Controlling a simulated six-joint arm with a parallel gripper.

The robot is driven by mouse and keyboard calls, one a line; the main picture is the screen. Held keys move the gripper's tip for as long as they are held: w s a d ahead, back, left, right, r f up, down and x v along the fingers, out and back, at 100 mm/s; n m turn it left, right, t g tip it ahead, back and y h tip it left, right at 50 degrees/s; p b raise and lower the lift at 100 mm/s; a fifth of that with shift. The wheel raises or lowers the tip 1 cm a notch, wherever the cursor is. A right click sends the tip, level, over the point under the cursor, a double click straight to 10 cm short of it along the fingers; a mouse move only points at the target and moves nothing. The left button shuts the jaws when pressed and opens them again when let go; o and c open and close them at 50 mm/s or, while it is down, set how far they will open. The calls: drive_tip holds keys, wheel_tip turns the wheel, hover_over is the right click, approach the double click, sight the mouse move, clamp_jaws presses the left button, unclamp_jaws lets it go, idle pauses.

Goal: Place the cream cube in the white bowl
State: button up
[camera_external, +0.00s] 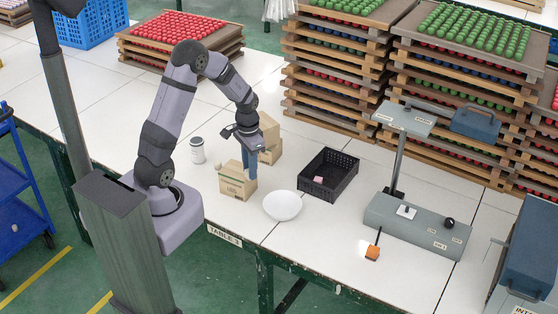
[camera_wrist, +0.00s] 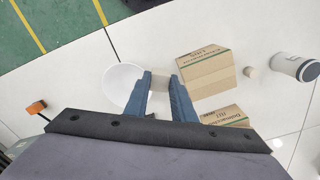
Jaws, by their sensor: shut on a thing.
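My gripper (camera_external: 252,173) points down over the table, with its two blue fingers also in the wrist view (camera_wrist: 161,78). It is shut on a small pale thing (camera_wrist: 161,82), which I take to be the cream cube; it is hard to tell from the white table behind. In the external view the fingers hide it. The white bowl (camera_external: 283,206) stands on the table to the right of the gripper. In the wrist view the bowl (camera_wrist: 119,84) is just left of the fingers, partly behind the left one. I see nothing in it.
Cardboard boxes (camera_external: 235,184) (camera_external: 272,135) stand close to the gripper. A small beige thing (camera_wrist: 248,71) lies beside one box. A white can (camera_external: 197,151) is at the left. A black crate (camera_external: 344,186) with a pink piece is behind the bowl. A grey stand (camera_external: 415,222) is at the right.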

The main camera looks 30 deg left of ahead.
drive_tip(key=s+d+m+p, duration=0.1)
drive_tip(key=d+m+p, duration=0.15)
drive_tip(key=d, duration=0.65)
drive_tip(key=n, duration=0.8)
hover_over(282, 213)
drive_tip(key=shift+d+f, duration=0.1)
drive_tip(key=shift+f, duration=0.05)
drive_tip(key=shift+f, duration=0.1)
wheel_tip(282, 213, down, 11)
drive_tip(key=b, duration=0.8)
drive_tip(key=shift+b, duration=0.3)
drive_tip(key=o, duration=1.1)
